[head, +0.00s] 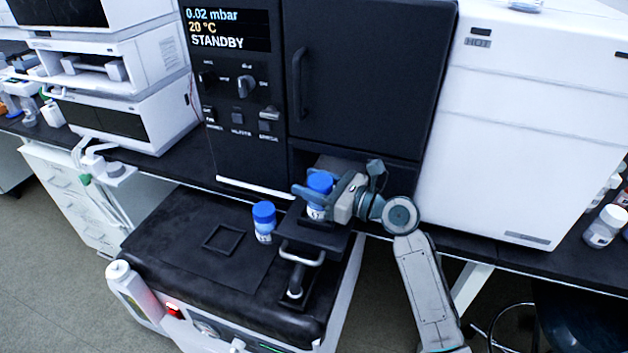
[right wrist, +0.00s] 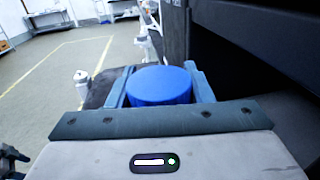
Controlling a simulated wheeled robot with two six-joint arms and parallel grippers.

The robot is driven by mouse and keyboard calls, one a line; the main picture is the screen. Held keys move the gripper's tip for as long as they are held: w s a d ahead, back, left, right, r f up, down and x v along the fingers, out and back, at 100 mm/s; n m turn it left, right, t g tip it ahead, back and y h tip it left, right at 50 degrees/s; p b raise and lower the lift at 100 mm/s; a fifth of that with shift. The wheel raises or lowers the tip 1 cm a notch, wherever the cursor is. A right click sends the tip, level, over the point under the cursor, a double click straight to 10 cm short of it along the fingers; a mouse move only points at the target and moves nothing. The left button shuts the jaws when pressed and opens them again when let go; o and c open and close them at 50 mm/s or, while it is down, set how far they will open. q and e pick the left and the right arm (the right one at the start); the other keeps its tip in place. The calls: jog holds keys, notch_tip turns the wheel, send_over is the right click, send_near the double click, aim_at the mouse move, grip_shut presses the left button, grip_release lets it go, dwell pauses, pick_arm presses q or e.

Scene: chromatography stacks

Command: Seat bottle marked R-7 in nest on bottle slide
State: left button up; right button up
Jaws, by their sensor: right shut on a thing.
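A white bottle with a blue cap (head: 320,182) is between the fingers of my right gripper (head: 313,194), which is shut on it. The bottle is upright over the black bottle slide (head: 325,239), just in front of the dark cabinet's opening. I cannot tell whether its base touches the slide; the nest under it is hidden. Its label is too small to read. In the right wrist view the blue cap (right wrist: 160,86) fills the gap between both fingers (right wrist: 160,92). My left gripper is not in view.
A second blue-capped bottle (head: 264,223) stands on the black cart top, left of the slide. A raised square frame (head: 222,238) there is empty. A silver handle (head: 301,253) sticks out in front of the slide. A white instrument (head: 530,130) stands close on the right.

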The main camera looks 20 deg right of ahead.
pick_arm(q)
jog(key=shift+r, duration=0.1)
pick_arm(e)
jog(key=shift+f, duration=0.3)
dwell(0.4)
jog(key=o, duration=1.2)
jog(key=shift+c, duration=0.2)
jog(key=shift+v, duration=1.15)
jog(key=v, duration=0.6)
jog(key=shift+s+d+f, duration=0.1)
jog(key=shift+s, duration=0.05)
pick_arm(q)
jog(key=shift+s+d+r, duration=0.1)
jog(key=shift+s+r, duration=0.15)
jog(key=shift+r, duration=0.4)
pick_arm(e)
jog(key=shift+v, duration=1.1)
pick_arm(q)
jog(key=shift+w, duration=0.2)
